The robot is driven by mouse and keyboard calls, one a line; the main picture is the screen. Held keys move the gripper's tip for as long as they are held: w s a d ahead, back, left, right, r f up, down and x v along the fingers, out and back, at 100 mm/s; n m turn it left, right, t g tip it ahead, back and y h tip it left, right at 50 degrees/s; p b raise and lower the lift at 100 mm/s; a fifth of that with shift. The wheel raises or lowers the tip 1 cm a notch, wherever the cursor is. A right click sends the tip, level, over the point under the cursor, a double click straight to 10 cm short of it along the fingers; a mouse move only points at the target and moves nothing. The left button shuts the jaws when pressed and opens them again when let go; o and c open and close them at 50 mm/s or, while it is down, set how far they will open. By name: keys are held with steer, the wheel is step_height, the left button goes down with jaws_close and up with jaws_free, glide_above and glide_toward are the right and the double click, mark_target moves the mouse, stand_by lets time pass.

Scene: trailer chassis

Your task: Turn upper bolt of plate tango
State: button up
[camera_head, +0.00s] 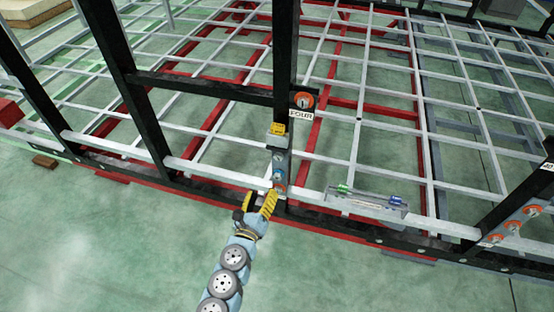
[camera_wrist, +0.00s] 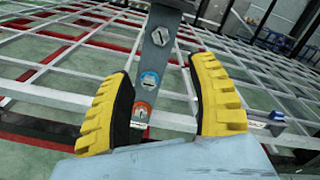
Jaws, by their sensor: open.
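A grey plate (camera_head: 281,158) is fixed low on the dark upright post, with a blue bolt (camera_head: 279,174) above an orange bolt (camera_head: 280,187). In the wrist view the plate (camera_wrist: 168,60) carries a grey bolt (camera_wrist: 159,36) at the top, a blue-ringed bolt (camera_wrist: 150,79) and an orange-ringed bolt (camera_wrist: 141,109). The name tango is not legible on it. My gripper (camera_head: 257,199) is open, close to the plate's lower end. In the wrist view its yellow fingers (camera_wrist: 161,68) stand on either side of the plate, with nothing held between them.
A plate marked FOUR (camera_head: 301,114) with an orange bolt sits higher on the post. A tray (camera_head: 366,204) with green and blue items lies on the rail to the right. A right-hand plate (camera_head: 514,224) has orange bolts. Green floor in front is clear.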

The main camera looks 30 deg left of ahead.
mark_target(277, 157)
steer(key=b+x, duration=0.1)
steer(key=x, duration=1)
steer(key=shift+w+a+f, duration=0.1)
steer(key=shift+w+f, duration=0.05)
steer(key=shift+w, duration=0.1)
steer(key=shift+b+x, duration=0.4)
steer(key=shift+x, duration=1.6)
jaws_close()
